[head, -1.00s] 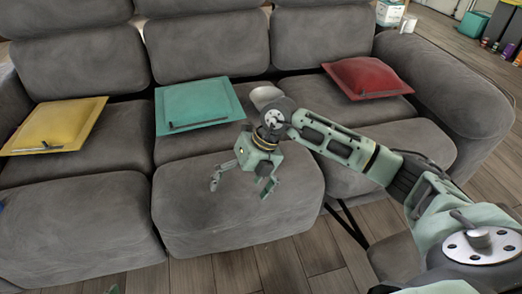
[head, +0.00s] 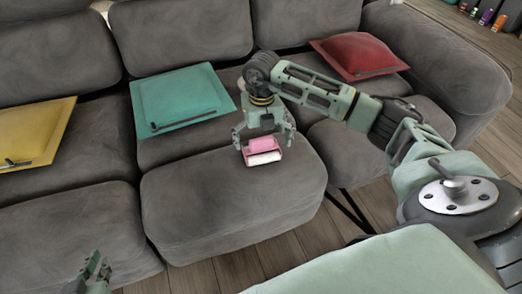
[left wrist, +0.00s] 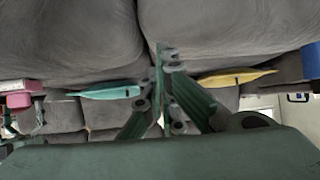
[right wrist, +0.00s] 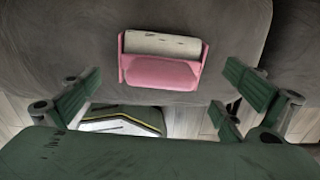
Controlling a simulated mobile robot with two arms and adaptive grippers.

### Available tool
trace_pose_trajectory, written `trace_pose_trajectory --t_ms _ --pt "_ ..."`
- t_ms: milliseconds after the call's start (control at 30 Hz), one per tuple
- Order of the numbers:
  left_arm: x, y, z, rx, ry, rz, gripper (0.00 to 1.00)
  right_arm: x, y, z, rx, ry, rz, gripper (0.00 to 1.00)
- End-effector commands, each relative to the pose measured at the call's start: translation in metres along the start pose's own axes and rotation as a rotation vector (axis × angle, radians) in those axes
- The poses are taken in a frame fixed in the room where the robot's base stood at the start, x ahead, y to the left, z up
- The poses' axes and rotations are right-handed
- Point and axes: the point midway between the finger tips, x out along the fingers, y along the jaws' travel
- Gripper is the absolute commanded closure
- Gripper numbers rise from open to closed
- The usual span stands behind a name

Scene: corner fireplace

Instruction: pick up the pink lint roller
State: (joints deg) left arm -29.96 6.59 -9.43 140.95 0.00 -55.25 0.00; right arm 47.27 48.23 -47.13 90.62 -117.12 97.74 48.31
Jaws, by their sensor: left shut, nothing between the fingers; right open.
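The pink lint roller (head: 263,146), with a white roll, is at the front seat of the grey sofa, below my right gripper (head: 264,138) in the head view. In the right wrist view the lint roller (right wrist: 160,72) shows between and beyond the two spread fingers of my right gripper (right wrist: 163,84). The fingers are open, and I cannot tell whether they touch it. A pink and white item, seemingly the lint roller (left wrist: 18,99), shows at the left edge of the left wrist view. My left gripper (head: 97,264) is shut and empty at the bottom left, apart from the roller.
A blue item (left wrist: 312,60) shows at the left wrist view's right edge. Wooden floor lies in front.

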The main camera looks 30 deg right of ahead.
Motion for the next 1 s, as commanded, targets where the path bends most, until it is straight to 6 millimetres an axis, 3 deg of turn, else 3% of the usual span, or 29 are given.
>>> trace_pose_trajectory --t_ms 400,767,1000 --pt "0.0 0.01 -0.074 0.001 0.353 0.021 1.0 0.043 -0.003 0.004 -0.001 0.001 0.001 0.0" --pt "-0.003 0.011 -0.084 0.0 0.393 0.023 1.0 0.047 -0.003 0.004 -0.001 0.001 0.001 0.0" --pt "-0.003 0.011 -0.084 0.001 0.392 0.023 1.0 0.047 -0.003 0.004 -0.001 0.001 0.001 0.21"
